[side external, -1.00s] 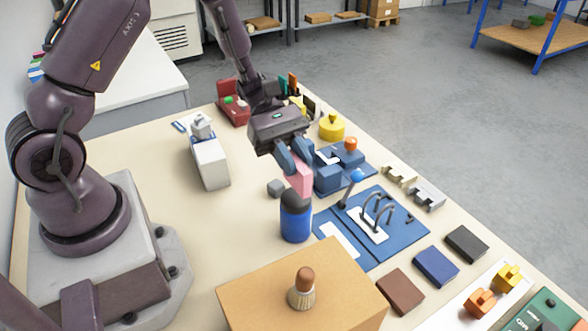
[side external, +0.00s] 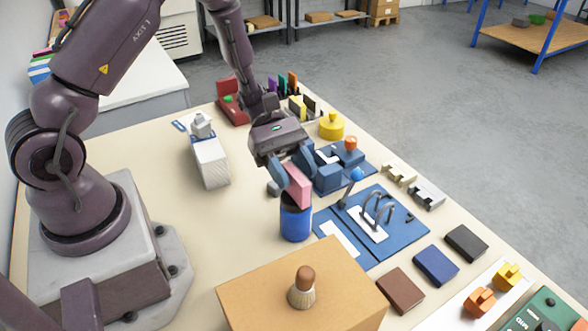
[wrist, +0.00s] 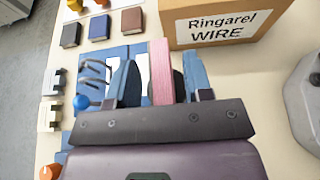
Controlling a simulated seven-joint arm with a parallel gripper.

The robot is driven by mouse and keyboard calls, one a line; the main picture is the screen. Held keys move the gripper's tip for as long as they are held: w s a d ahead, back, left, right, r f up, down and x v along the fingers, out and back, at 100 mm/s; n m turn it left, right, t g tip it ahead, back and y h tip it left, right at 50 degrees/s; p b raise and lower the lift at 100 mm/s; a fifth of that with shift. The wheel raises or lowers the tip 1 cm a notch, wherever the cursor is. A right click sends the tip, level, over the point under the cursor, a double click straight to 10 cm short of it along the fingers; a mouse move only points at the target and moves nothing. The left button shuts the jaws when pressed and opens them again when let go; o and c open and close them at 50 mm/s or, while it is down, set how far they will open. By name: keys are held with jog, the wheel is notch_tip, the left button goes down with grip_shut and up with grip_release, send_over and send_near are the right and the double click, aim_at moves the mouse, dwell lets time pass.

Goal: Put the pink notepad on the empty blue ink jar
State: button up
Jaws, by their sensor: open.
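The pink notepad (side external: 299,188) stands upright at the top of the blue ink jar (side external: 296,224). Its lower end overlaps the jar's dark top, and I cannot tell exactly how it rests there. My gripper (side external: 293,174) is open, with one blue finger on each side of the notepad. In the wrist view, the notepad (wrist: 161,72) stands between the fingers of my gripper (wrist: 160,88), with a gap on the left and a narrower one on the right. A dark part of the jar shows beside it there, and the rest of the jar is hidden.
A cardboard box (side external: 300,290) with a brush (side external: 302,288) on it stands in front of the jar. A blue board with hooks (side external: 385,225) lies to the right. A blue block stand (side external: 340,170) is behind. The bench left of the jar is clear.

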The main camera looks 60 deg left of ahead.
jog(key=v, duration=1.2)
jog(key=s+d+r+m+t+y, duration=0.2)
jog(key=s+d+r+m+y, duration=0.1)
jog(key=s+r+m+y, duration=0.3)
jog(key=s+d+r+m+t+y, duration=0.3)
jog(key=s+r+m+y, duration=0.4)
jog(key=r+m, duration=0.3)
jog(key=shift+s+d+r+m+t, duration=0.2)
jog(key=shift+d+r+m+t, duration=0.15)
jog(key=shift+m, duration=0.65)
